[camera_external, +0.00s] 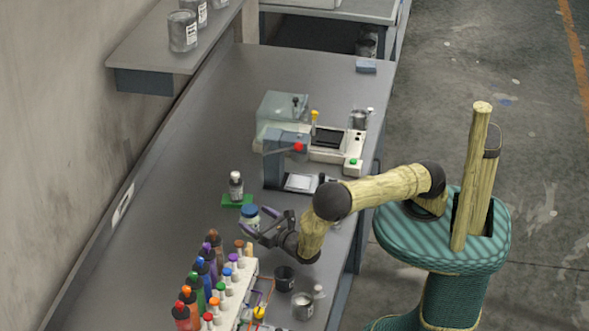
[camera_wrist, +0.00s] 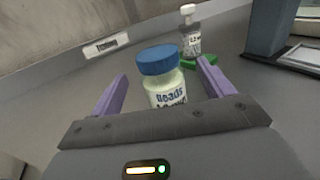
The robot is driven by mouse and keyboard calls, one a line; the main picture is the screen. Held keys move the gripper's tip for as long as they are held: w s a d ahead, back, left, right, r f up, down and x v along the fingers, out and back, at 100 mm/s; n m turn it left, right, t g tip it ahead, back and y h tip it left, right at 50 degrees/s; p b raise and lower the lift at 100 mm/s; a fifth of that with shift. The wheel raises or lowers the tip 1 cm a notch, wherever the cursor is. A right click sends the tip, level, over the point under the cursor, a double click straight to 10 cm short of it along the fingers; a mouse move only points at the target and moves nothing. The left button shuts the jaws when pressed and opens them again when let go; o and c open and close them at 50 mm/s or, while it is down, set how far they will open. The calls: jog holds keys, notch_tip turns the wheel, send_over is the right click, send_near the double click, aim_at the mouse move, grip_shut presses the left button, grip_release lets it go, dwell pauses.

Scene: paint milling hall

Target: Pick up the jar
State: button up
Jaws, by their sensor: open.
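The jar (camera_external: 249,216) has a blue lid and a pale body, and stands upright on the grey bench. In the wrist view the jar (camera_wrist: 164,78) shows a label reading "Beads" and stands between my two purple fingers; its lower part is hidden behind the gripper body. My gripper (camera_external: 259,223) is open, with its fingers reaching toward the jar from the right. In the wrist view my gripper (camera_wrist: 160,88) has a finger on each side of the jar, with a gap visible on both sides.
A rack of coloured bottles (camera_external: 240,290) stands in front. A press-like device (camera_external: 274,160) and a dark cup (camera_external: 284,279) are nearby. The bench left of the jar is clear.

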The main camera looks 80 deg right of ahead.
aim_at(246, 212)
jog(key=p+x, duration=0.1)
jog(key=x, duration=0.4)
jog(key=shift+p, duration=0.3)
jog(key=shift+c, duration=0.4)
jog(key=c, duration=1.5)
jog(key=shift+c, duration=0.2)
jog(key=shift+r, duration=0.1)
notch_tip(246, 212, up, 10)
jog(key=shift+f+b, duration=0.1)
jog(key=shift+b, duration=0.4)
